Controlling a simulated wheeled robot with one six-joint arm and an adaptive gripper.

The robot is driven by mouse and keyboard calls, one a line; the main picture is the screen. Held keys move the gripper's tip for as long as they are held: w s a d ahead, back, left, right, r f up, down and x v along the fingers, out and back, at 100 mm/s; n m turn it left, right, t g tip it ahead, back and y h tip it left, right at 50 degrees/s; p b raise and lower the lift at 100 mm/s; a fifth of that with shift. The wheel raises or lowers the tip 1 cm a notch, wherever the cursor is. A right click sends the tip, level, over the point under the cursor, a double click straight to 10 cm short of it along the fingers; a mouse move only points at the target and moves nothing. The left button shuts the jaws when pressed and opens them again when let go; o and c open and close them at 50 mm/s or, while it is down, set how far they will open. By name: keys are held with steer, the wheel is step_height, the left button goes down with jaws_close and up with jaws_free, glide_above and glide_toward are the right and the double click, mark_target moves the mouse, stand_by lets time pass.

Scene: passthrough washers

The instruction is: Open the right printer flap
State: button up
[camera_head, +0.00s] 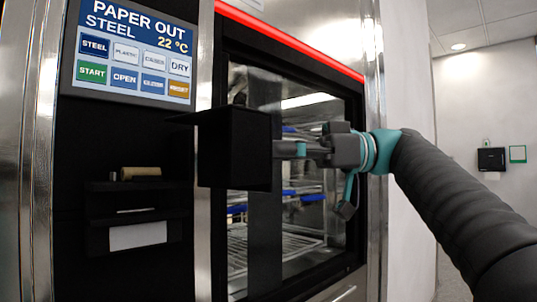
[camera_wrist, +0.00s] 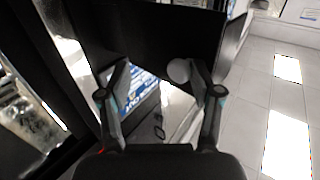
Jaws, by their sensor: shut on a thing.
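The printer flap (camera_head: 235,148) is a black, box-like panel standing out from the front of the washer, in front of the left edge of its glass door. My gripper (camera_head: 284,149) reaches it from the right and is shut on it, though the contact is partly hidden. In the wrist view the dark flap (camera_wrist: 150,30) spans the top, and my two fingers (camera_wrist: 157,70) meet its lower part, with a pale round disc (camera_wrist: 179,71) by the right finger. A printer bay with a tan roll (camera_head: 140,173) and white paper (camera_head: 138,235) shows left of the flap.
A touch panel (camera_head: 135,50) reading "PAPER OUT" is above the bay. The glass door (camera_head: 310,210) shows racks inside. A wall dispenser (camera_head: 491,159) hangs far right. Floor between washer and right wall looks clear.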

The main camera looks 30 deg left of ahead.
steer(key=shift+r, duration=0.1)
steer(key=v, duration=1.2)
stand_by(0.6)
